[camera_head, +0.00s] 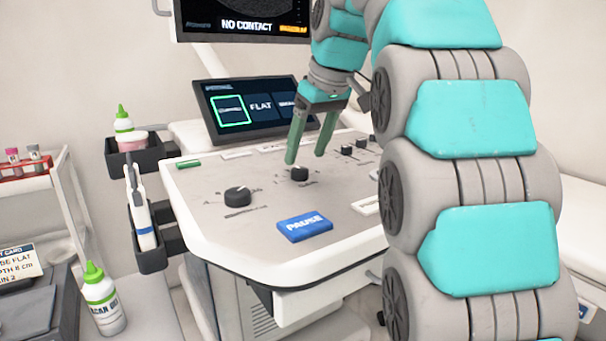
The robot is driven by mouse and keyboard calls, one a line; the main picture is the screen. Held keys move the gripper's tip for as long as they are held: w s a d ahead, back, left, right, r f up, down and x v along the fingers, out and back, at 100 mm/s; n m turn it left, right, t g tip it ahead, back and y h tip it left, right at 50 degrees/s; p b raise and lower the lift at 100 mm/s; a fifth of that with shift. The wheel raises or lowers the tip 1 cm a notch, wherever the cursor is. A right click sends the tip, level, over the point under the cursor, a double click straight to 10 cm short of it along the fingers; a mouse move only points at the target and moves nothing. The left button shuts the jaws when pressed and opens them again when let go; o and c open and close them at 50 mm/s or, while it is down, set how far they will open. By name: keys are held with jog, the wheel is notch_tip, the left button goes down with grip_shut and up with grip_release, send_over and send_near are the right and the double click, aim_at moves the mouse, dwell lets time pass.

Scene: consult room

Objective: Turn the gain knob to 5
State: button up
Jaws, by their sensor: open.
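The console panel (340,199) carries a larger black knob (237,196) with a scale around it at the left. A smaller black knob (299,174) sits further right. Their labels are too small to read, so I cannot tell which one is gain, or its setting. My gripper (306,158) is open, its two green fingers pointing down. In the picture, its fingertips lie just above and to either side of the smaller knob. I cannot tell whether they touch it.
A blue PAUSE button (304,227) is at the panel's front. A tilted touchscreen (259,108) stands behind, below a monitor reading NO CONTACT (245,20). A probe (139,207) and bottles are at the left, beside a partly cut-off card (17,264).

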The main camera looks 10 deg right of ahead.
aim_at(301, 169)
jog(key=shift+b+x, duration=0.55)
jog(key=shift+x, duration=1.35)
jog(key=shift+c, duration=0.3)
grip_shut()
